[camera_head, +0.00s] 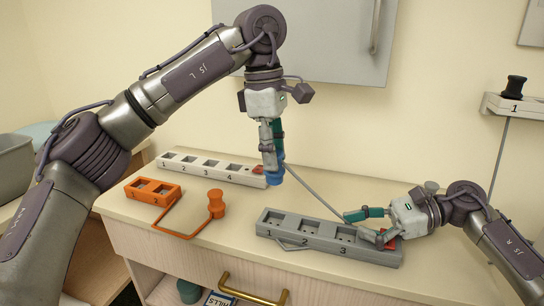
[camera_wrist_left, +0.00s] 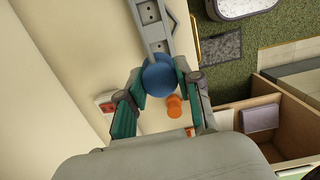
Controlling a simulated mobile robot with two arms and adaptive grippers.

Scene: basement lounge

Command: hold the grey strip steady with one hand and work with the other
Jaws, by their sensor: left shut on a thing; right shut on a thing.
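The grey strip (camera_head: 329,240) lies at the front right of the worktop, with numbered sockets, a red switch (camera_head: 390,243) at its right end and a thin bracket on its front. My right gripper (camera_head: 366,226) is shut on the strip near that end. My left gripper (camera_head: 272,160) is shut on a blue plug (camera_head: 275,176) and holds it above the worktop, left of and behind the grey strip. In the left wrist view the round blue plug (camera_wrist_left: 158,75) sits between the fingers and hides part of the grey strip (camera_wrist_left: 151,22).
A white strip (camera_head: 205,166) lies along the wall. An orange strip (camera_head: 152,190) with a cord and orange plug (camera_head: 216,203) lies at the left. A grey cable (camera_head: 312,190) crosses behind the grey strip.

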